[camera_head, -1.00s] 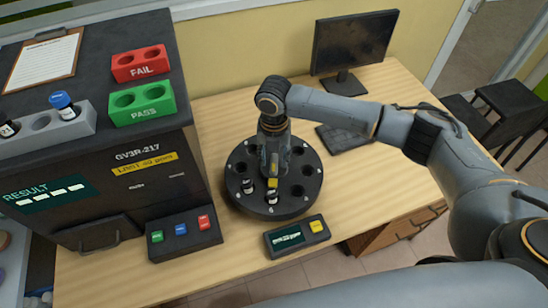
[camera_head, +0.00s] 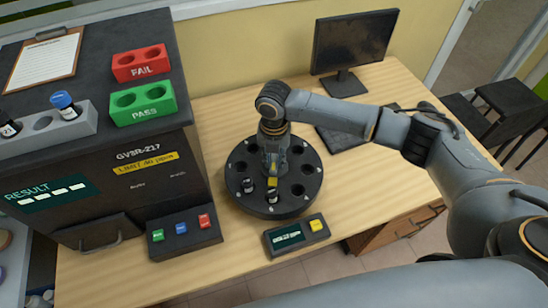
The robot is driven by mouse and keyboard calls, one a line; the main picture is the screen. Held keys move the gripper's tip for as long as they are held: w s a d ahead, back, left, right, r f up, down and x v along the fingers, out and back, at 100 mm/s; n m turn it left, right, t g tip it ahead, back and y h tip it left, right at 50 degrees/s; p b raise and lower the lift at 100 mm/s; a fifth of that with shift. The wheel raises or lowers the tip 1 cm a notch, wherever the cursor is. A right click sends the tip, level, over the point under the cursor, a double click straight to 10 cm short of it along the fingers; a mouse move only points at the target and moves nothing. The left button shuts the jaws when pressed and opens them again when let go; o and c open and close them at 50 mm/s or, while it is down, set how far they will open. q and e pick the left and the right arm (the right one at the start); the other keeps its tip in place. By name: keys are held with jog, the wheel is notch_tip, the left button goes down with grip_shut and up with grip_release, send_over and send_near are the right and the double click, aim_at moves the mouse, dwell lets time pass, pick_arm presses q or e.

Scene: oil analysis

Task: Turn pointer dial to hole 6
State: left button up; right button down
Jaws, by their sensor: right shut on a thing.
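A round black carousel (camera_head: 237,199) with several holes around its rim stands on the wooden table. My right gripper (camera_head: 271,172) reaches down from above onto its middle and is shut on the pointer dial, which my fingers mostly hide. A yellow piece (camera_head: 272,182) shows at the front below the fingers, facing the carousel's front side. Small dark vials with white bands sit in front holes, one at the left (camera_head: 247,186) and one at the front (camera_head: 271,195). The hole numbers are too small to read here. My left gripper is not in view.
A small display box (camera_head: 286,238) with a yellow button stands in front. The black analyser (camera_head: 150,150) with its button panel (camera_head: 183,235) is at left, carrying red FAIL (camera_head: 140,73) and green PASS (camera_head: 142,114) racks. A monitor (camera_head: 343,85) stands behind.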

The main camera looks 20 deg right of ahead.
aim_at(274, 161)
jog(key=shift+r+m+p, duration=0.15)
jog(key=shift+m+p, duration=0.25)
jog(key=shift+p, duration=0.15)
jog(key=m+p, duration=0.3)
jog(key=shift+r, duration=0.1)
jog(key=m+p, duration=0.2)
jog(key=m, duration=0.1)
jog(key=shift+p, duration=0.4)
jog(key=shift+w+f+m+p, duration=0.1)
jog(key=shift+f+m+p, duration=0.1)
jog(key=shift+m+p, duration=0.45)
jog(key=shift+m, duration=0.35)
jog(key=c, duration=1.2)
grip_release()
notch_tip(274, 161, up, 12)
